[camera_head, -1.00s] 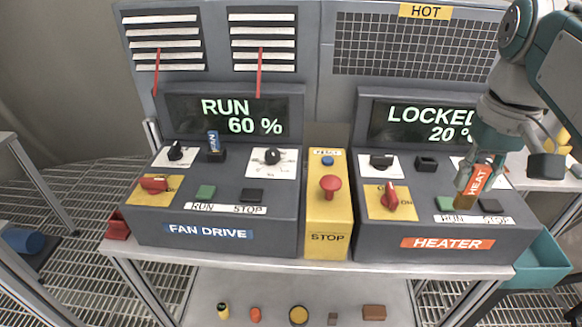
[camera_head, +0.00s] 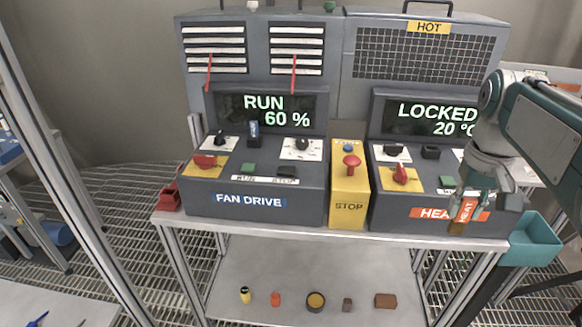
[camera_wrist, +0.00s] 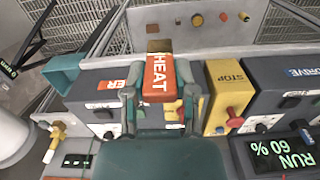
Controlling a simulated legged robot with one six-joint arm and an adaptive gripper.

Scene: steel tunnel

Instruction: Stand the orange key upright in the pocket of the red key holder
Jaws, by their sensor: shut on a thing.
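The orange key (camera_head: 466,211), marked HEAT, has a brass-brown end. My gripper (camera_head: 464,200) is shut on it and holds it in front of the heater console. In the wrist view the key (camera_wrist: 158,80) sits between both fingers of my gripper (camera_wrist: 160,92), its brown end pointing away from the palm. In the head view that end points down. A small red open holder (camera_head: 168,197) is at the left end of the bench, beside the fan drive console, far left of my gripper. Its pocket is too small to make out.
The fan drive console (camera_head: 255,207) with a blue key (camera_head: 254,132), the yellow stop box (camera_head: 349,205) and the heater console (camera_head: 395,212) fill the bench top. A teal bin (camera_head: 535,243) hangs at the right. Several small items lie on the lower shelf (camera_head: 300,270). A grey post (camera_head: 75,180) stands at left.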

